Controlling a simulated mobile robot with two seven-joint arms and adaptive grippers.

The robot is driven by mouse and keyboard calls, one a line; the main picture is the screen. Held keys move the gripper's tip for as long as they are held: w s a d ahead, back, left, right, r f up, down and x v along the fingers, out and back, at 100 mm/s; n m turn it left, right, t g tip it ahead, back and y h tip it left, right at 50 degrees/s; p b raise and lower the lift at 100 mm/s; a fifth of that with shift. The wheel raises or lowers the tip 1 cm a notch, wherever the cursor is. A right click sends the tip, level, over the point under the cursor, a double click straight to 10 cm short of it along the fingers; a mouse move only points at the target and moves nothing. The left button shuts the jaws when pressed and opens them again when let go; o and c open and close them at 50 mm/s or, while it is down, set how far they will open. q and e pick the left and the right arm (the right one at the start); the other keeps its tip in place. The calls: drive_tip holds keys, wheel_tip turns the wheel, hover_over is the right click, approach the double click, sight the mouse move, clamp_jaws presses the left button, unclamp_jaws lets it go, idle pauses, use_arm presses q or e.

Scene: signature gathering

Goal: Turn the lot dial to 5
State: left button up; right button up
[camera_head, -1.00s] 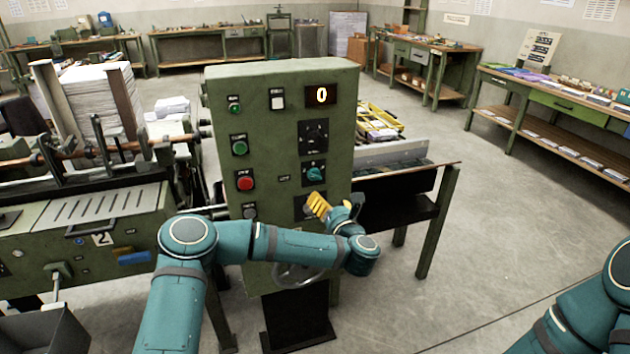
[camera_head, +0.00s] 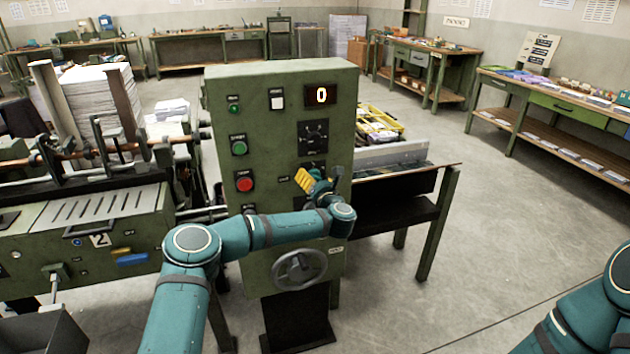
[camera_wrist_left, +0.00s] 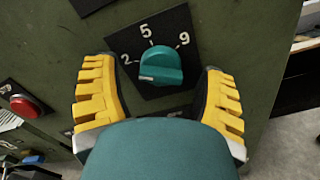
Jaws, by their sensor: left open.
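The lot dial is a teal knob (camera_wrist_left: 160,66) on a black plate marked 2, 5 and 9, seen in the left wrist view. The white line on the knob lies at its left side, toward the 2. My left gripper (camera_wrist_left: 155,92) is open, with one yellow finger on each side of the dial and a gap to the knob. In the head view my left gripper (camera_head: 310,180) is in front of the panel and hides most of the dial. My right gripper is out of view; only part of my right arm shows at the lower right.
The green control panel (camera_head: 272,130) carries a display (camera_head: 321,95) reading 0, another black dial (camera_head: 313,137) above, a green button (camera_head: 238,145) and a red button (camera_head: 244,181) at left. A handwheel (camera_head: 300,269) sits below my left arm.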

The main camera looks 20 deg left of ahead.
use_arm(q)
drive_tip(key=c, duration=1.2)
drive_tip(key=shift+r+m, duration=0.1)
drive_tip(key=shift+m, duration=0.3)
drive_tip(key=m, duration=0.5)
drive_tip(key=shift+r+m+p, duration=0.15)
drive_tip(key=shift+m+p, duration=0.15)
drive_tip(key=m, duration=0.5)
drive_tip(key=shift+a+r, duration=0.1)
drive_tip(key=shift+a, duration=0.05)
drive_tip(key=shift+m, duration=0.3)
drive_tip(key=o, duration=1.2)
